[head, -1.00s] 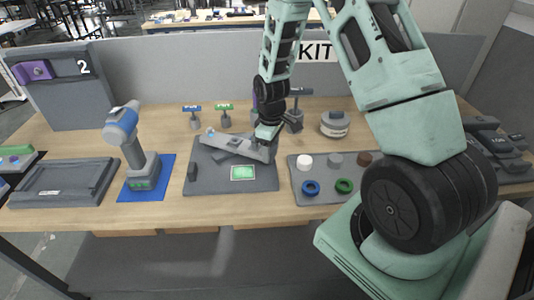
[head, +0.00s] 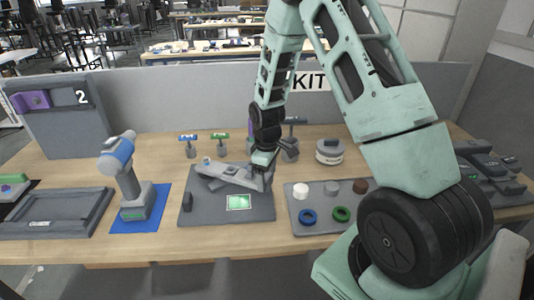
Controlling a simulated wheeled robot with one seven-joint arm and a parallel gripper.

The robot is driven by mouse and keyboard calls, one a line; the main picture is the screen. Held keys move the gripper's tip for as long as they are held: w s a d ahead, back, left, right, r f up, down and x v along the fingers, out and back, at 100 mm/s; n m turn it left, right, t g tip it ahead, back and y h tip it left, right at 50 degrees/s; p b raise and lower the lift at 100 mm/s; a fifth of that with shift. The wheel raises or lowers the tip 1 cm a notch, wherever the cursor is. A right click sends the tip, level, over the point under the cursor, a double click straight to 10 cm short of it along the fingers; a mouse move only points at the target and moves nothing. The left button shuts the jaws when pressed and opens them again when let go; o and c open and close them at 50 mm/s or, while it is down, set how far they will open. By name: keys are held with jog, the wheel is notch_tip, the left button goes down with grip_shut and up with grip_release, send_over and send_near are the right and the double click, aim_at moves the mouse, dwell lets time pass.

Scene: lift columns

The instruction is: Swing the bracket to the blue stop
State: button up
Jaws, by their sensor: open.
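The bracket (head: 228,175) is a pale grey bar lying slantwise on a dark grey board (head: 205,212). Its left end is near a small pale peg (head: 206,160), and its right end is near my gripper. My gripper (head: 262,164) is open at the bracket's right end; whether it touches the bracket is hard to tell. A blue-topped T-shaped post (head: 188,139) and a green-topped one (head: 220,137) stand behind the board. I cannot tell which part is the blue stop. A small dark block (head: 187,202) and a lit green panel (head: 239,202) are on the board.
A blue and grey device (head: 118,160) stands on a blue mat (head: 128,226) at left. A tray (head: 300,226) with discs and rings lies to the right. A grey partition (head: 180,100) closes the back. My arm hides part of the right side.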

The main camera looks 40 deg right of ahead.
notch_tip(320, 180, up, 17)
jog(key=b, duration=0.2)
jog(key=shift+f, duration=0.2)
dwell(0.7)
jog(key=s+a+r+n, duration=0.1)
jog(key=s+a, duration=0.3)
jog(key=a, duration=0.6)
jog(key=s+a, duration=0.4)
jog(key=a, duration=0.6)
jog(key=s+a, duration=0.4)
jog(key=s, duration=0.4)
jog(key=s+a+f+n, duration=0.1)
jog(key=s+a, duration=0.4)
jog(key=s, duration=0.3)
jog(key=shift+s+y, duration=0.2)
jog(key=shift+y, duration=0.1)
jog(key=shift+a, duration=0.1)
